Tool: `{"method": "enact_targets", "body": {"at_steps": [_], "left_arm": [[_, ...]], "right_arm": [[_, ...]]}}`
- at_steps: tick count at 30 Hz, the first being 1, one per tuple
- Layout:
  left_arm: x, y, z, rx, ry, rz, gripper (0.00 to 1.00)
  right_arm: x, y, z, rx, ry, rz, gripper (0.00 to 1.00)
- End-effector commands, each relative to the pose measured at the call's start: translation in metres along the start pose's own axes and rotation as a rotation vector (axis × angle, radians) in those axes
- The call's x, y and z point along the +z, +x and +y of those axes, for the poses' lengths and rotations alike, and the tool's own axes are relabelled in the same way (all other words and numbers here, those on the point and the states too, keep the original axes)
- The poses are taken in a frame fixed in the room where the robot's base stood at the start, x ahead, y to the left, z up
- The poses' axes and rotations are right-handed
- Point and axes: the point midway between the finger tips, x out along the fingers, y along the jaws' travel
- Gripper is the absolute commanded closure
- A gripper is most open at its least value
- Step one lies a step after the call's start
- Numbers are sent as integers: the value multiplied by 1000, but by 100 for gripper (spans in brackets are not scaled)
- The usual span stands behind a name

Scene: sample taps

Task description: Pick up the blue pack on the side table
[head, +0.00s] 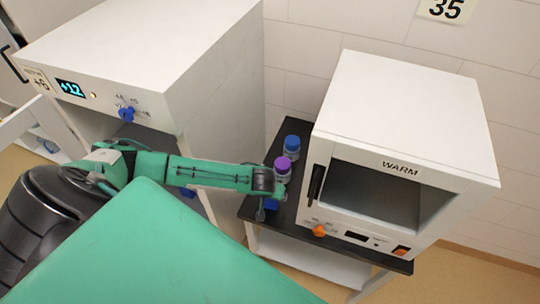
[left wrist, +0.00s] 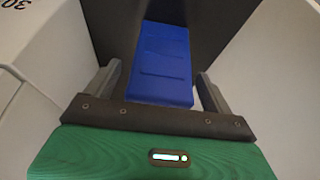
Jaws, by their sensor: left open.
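The blue pack (left wrist: 161,62) lies on the dark top of the side table (head: 288,229). In the left wrist view it sits between the two grey fingers of my left gripper (left wrist: 160,90), which are open with a gap on each side. In the head view only a small part of the blue pack (head: 271,204) shows, beside the end of my left arm. My left gripper (head: 268,205) is over the table's left part, its fingers mostly hidden. My right gripper is not in view.
A purple-capped bottle (head: 283,166) and a blue-capped bottle (head: 291,146) stand just behind the gripper. The white WARM box (head: 400,120) takes the table's right side. A white cabinet (head: 160,50) with a blue tap knob (head: 127,114) stands to the left.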

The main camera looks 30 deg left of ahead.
Motion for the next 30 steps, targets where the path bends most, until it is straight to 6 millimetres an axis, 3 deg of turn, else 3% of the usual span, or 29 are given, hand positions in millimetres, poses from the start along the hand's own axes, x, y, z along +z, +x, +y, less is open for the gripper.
{"method": "enact_targets", "body": {"at_steps": [8,16,25,30], "left_arm": [[0,2,0,0,0,1,17],[0,2,0,0,0,1,68],[-1,0,0,1,0,2,68],[-6,-11,0,2,-1,3,68]], "right_arm": [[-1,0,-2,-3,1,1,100],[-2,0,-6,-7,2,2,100],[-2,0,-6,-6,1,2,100],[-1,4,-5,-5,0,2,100]]}}
